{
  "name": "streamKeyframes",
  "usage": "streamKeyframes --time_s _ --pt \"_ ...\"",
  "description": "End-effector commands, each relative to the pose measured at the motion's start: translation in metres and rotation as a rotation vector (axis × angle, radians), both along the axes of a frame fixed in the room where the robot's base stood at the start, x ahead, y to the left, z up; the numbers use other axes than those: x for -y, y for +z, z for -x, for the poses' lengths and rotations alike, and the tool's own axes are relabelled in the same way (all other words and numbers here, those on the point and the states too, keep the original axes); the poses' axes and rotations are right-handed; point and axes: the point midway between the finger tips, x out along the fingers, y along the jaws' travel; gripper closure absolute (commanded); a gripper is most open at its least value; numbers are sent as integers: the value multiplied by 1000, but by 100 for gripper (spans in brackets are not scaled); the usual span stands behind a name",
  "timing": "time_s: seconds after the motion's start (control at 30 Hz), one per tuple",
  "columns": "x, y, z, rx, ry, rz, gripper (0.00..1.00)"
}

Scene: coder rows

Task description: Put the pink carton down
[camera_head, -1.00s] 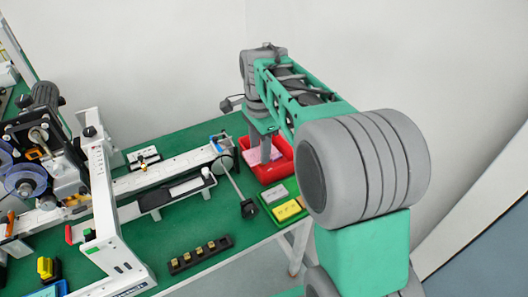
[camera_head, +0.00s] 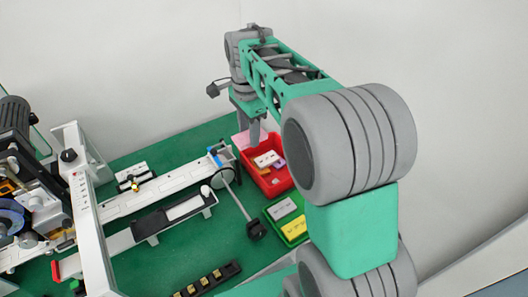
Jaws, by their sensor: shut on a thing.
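The pink carton (camera_head: 242,140) shows as a small pink patch at the back left edge of the red bin (camera_head: 281,183). My gripper (camera_head: 254,138) points down there, beside and partly in front of the carton, and is shut on it. The fingers hide part of the carton. I cannot tell how far it is above the bin or the table.
The red bin holds a white box (camera_head: 266,159) and small orange and purple pieces. A green tray (camera_head: 293,231) with grey and yellow blocks stands in front of it. A white conveyor (camera_head: 160,188) lies to the left, with a thin rod beside the bin.

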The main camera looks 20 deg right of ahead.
Motion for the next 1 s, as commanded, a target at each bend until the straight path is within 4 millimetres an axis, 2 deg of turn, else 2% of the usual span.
streamKeyframes --time_s 0.33,0.63,0.77,0.87,1.0 --pt "5 -38 0 0 -11 0 99" --pt "4 -91 0 0 -7 0 99" --pt "3 -103 0 0 -6 0 99" --pt "10 -106 -7 -2 -7 0 99" --pt "33 -118 -30 -5 -9 0 99"
